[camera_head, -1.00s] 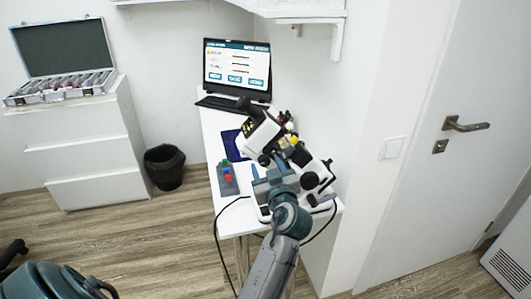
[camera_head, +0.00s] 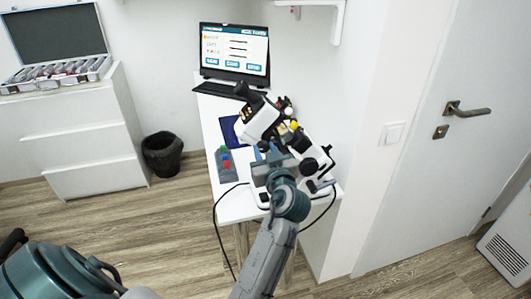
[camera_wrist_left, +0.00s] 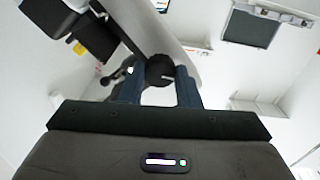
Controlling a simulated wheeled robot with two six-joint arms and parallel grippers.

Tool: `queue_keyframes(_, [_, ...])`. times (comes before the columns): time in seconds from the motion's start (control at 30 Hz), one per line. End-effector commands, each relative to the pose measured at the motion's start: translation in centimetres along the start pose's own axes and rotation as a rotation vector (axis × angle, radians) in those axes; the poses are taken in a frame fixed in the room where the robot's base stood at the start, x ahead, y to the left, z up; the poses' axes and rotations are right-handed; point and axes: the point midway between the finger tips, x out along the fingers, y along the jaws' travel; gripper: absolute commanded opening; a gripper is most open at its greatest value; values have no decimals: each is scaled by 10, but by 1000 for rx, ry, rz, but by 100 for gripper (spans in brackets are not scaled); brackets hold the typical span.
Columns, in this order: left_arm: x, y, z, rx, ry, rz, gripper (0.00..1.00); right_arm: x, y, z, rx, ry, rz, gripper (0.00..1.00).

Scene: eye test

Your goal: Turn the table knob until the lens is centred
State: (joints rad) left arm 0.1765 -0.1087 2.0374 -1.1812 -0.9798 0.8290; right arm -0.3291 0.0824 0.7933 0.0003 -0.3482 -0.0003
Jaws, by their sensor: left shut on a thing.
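A white and black microscope-like instrument (camera_head: 257,120) stands on the narrow white table (camera_head: 236,206). My left gripper (camera_head: 267,156) is at its front, low on the body; the knob is hidden there by my own arm. In the left wrist view, a round black knob (camera_wrist_left: 158,72) with a small white mark sits between the two dark blue fingers of my left gripper (camera_wrist_left: 160,90), which is shut on it. I cannot make out the lens or whether it is centred. My right gripper is not in view.
A laptop (camera_head: 234,52) stands at the table's far end. A small grey box (camera_head: 225,171) with coloured buttons lies left of the instrument, near a dark blue mat (camera_head: 229,130). Black cables hang off the table edges. A wall closes the right side; a black bin (camera_head: 162,154) stands left.

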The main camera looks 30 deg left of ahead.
Motion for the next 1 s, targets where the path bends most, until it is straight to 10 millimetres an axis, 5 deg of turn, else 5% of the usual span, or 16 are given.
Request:
queue_keyframes(0.43, [0,0,0,80,-1,0,7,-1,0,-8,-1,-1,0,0])
queue_keyframes(0.47, [0,0,0,79,-1,0,33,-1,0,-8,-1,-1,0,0])
queue_keyframes(0.57, [0,0,0,79,-1,0,51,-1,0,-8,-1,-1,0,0])
queue_keyframes(1.0, [1,3,1,77,0,5,51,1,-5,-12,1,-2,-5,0])
